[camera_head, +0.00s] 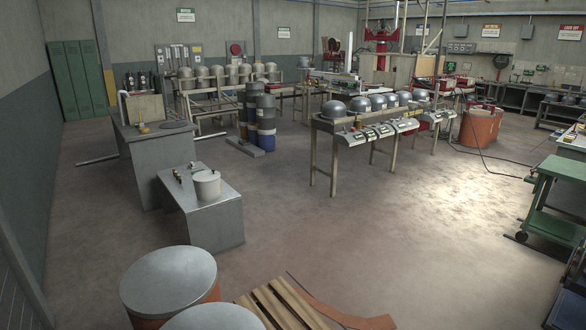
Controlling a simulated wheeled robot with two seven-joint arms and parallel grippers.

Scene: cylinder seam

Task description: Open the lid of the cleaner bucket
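A small white bucket (207,187) with a pale flat top stands upright on a low grey metal bench (215,217), left of the middle of the head view. It looks like the cleaner bucket, and its top looks closed, though it is too small to make out a label or the lid's edge. Small dark items (178,176) lie on the same bench, to the left of the bucket. Neither of my grippers shows in the head view.
Large lidded drums (168,280) and a wooden pallet (280,304) stand in the near foreground. A taller grey cabinet (160,165) adjoins the bench. A table with several domed parts (333,109) stands beyond. A green cart (555,195) is at right. The central floor is open.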

